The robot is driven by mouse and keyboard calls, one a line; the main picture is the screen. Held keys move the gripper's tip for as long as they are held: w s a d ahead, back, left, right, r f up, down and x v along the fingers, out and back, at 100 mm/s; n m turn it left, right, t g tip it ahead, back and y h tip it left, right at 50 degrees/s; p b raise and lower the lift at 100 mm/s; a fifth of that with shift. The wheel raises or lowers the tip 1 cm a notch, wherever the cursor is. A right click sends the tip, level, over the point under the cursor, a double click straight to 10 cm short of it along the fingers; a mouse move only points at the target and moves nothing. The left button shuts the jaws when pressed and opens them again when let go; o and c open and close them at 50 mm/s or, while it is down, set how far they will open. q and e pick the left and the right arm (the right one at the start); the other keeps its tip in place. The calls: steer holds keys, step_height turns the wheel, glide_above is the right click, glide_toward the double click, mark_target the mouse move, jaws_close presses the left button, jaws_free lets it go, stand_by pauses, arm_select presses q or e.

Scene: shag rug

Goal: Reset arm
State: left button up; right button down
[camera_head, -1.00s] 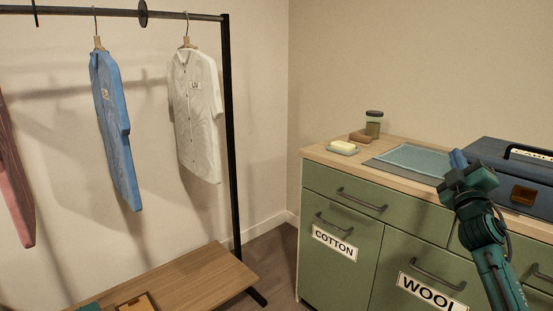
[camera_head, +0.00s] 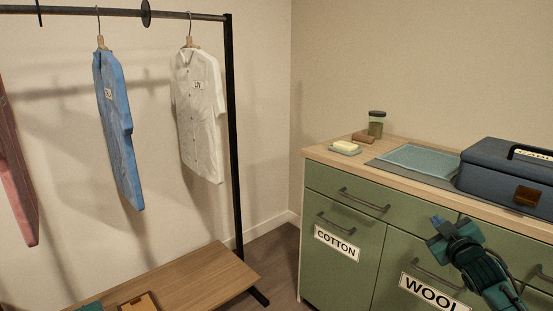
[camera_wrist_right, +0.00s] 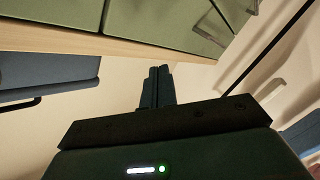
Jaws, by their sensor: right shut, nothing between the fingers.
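My right gripper (camera_head: 437,222) is in front of the green cabinet, above the WOOL label, in the head view. Its blue-tipped fingers point up and to the left, below the countertop edge. In the right wrist view the two fingers (camera_wrist_right: 157,82) are together with nothing between them. My left gripper is not clearly in view; a small teal patch shows at the bottom left edge of the head view.
The green cabinet (camera_head: 340,280) has COTTON and WOOL labels. On its top are a blue case (camera_head: 500,175), a teal mat (camera_head: 418,158), soap (camera_head: 346,146) and a jar (camera_head: 376,124). A clothes rack (camera_head: 232,120) holds several shirts over a wooden shelf (camera_head: 190,277).

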steer(key=s+a+f+n+g+y, duration=0.1)
steer(key=s+a+f+y, duration=0.2)
steer(key=s+a+f, duration=0.55)
steer(key=s+a+f+g+y, duration=0.25)
steer(key=s+a+f, duration=0.35)
steer(key=s+a, duration=0.5)
steer(key=s+a+r+m+y, duration=0.2)
steer(key=s+a+m, duration=0.1)
steer(key=s+a, duration=0.95)
arm_select(q)
step_height(320, 180, up, 9)
steer(key=a+n+g+y+p, duration=0.1)
steer(key=g+p, duration=0.2)
steer(key=p, duration=2)
steer(key=shift+s+a+y, duration=0.2)
steer(key=shift+s+y, duration=0.05)
steer(key=shift+y, duration=0.05)
arm_select(e)
step_height(320, 180, up, 10)
steer(key=s+d+m+g+h, duration=0.1)
steer(key=s+d+g, duration=0.1)
steer(key=g, duration=0.1)
steer(key=shift+d+f, duration=0.15)
steer(key=shift+d, duration=0.15)
arm_select(q)
steer(key=shift+f, duration=0.1)
arm_select(e)
steer(key=shift+f+h, duration=0.15)
steer(key=shift+h, duration=0.1)
